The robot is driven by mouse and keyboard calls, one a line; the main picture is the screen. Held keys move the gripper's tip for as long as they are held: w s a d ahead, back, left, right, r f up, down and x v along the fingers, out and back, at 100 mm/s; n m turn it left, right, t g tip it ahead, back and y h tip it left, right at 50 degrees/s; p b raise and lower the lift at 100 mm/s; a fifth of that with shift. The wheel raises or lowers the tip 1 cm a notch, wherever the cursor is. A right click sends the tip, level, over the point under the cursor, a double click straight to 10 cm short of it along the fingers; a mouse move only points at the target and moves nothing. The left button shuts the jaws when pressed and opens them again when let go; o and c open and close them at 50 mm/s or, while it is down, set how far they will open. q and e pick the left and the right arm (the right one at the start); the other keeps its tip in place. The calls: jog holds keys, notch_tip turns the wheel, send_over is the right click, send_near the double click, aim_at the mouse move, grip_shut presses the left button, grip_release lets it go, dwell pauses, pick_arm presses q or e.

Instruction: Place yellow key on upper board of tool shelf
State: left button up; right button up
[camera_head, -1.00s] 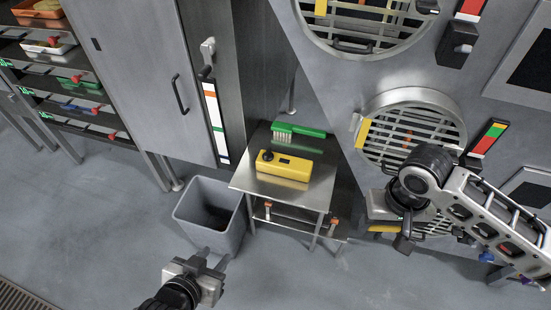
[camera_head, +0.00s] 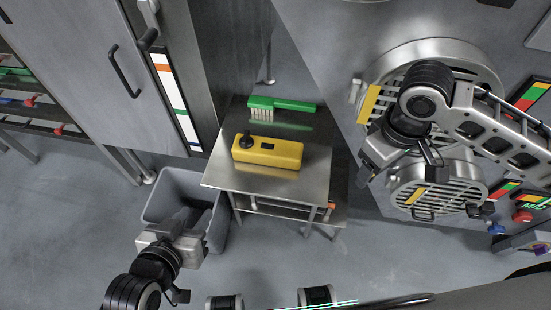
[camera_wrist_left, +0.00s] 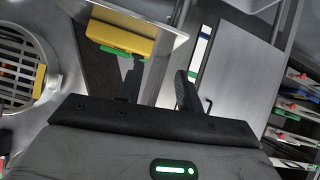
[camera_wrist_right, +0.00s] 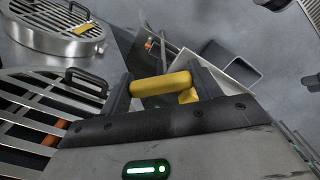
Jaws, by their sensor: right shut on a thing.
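The tool shelf is a small steel stand whose upper board (camera_head: 225,178) is bare at its front left. My right gripper (camera_wrist_right: 163,88) is shut on the yellow key (camera_wrist_right: 158,86), a thick yellow bar across its fingers. In the head view the right gripper (camera_head: 372,168) is right of the shelf, in front of the round hatches, and the key is hidden there. My left gripper (camera_head: 198,217) is open and empty over the grey bin. In the left wrist view its fingers (camera_wrist_left: 158,88) stand apart.
A yellow box (camera_head: 268,153) with a black knob and a green brush (camera_head: 280,104) lie on the upper board. The grey bin (camera_head: 165,195) stands left of the shelf. Round grated hatches (camera_head: 437,190) are close on the right, a tall cabinet (camera_head: 85,70) on the left.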

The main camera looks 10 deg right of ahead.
jog(key=shift+w+a+f, duration=0.2)
jog(key=shift+f, duration=0.2)
jog(key=w+a+f+b, duration=0.1)
jog(key=w+a+f, duration=0.3)
jog(key=w+a+f+b, duration=0.1)
jog(key=w+a+f, duration=0.3)
jog(key=a+f, duration=0.1)
jog(key=shift+w+a, duration=0.3)
notch_tip(320, 180, down, 3)
jog(key=shift+w+a+f+b, duration=0.1)
jog(key=shift+b, duration=0.5)
jog(key=shift+f, duration=0.1)
pick_arm(q)
jog(key=shift+d+f, duration=0.2)
jog(key=shift+f, duration=0.45)
jog(key=shift+w+r, duration=0.1)
